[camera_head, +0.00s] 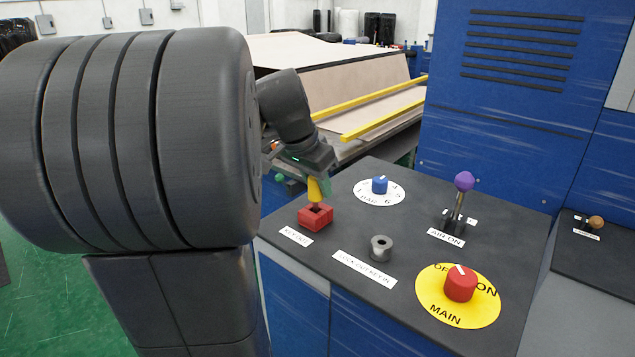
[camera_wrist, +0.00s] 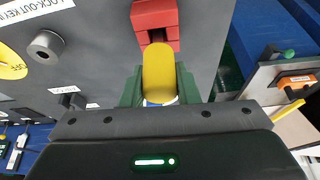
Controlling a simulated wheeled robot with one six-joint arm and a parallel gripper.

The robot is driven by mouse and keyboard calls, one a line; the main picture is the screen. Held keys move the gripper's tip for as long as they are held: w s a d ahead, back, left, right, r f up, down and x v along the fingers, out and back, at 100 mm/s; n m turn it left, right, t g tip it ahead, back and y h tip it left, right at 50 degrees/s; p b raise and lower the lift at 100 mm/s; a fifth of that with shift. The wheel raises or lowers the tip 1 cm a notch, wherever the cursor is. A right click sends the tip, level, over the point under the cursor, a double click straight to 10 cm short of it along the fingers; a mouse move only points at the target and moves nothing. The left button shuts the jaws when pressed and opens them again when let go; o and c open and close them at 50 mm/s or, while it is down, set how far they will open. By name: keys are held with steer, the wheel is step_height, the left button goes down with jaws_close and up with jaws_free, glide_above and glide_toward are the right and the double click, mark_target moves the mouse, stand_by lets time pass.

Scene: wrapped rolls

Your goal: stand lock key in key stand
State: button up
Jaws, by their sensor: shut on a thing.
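The lock key has a yellow head (camera_head: 314,188), which also shows in the wrist view (camera_wrist: 158,72). My gripper (camera_head: 316,178) is shut on that head, with its green fingers on both sides of it in the wrist view (camera_wrist: 159,88). The key points down over the red key stand (camera_head: 307,220), a square block with a dark opening in its top. The stand shows at the top of the wrist view (camera_wrist: 154,14). The key's dark lower end meets the opening in the head view; I cannot tell how deep it sits.
A grey lock cylinder (camera_head: 381,248) labelled lock-out key in stands right of the stand. A blue dial (camera_head: 380,185), a purple-knobbed lever (camera_head: 463,182) and a red main switch (camera_head: 460,284) stand on the same dark panel (camera_head: 420,215). A blue cabinet (camera_head: 500,120) rises behind.

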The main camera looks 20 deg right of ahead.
steer(key=shift+f, duration=0.35)
steer(key=o, duration=1)
steer(key=shift+o, duration=0.2)
steer(key=shift+r, duration=0.15)
steer(key=v, duration=1.3)
steer(key=shift+r, duration=0.25)
steer(key=shift+s+a+f, duration=0.1)
steer(key=shift+a, duration=0.05)
steer(key=x, duration=1.3)
steer(key=shift+d+f, duration=0.15)
steer(key=shift+d, duration=0.05)
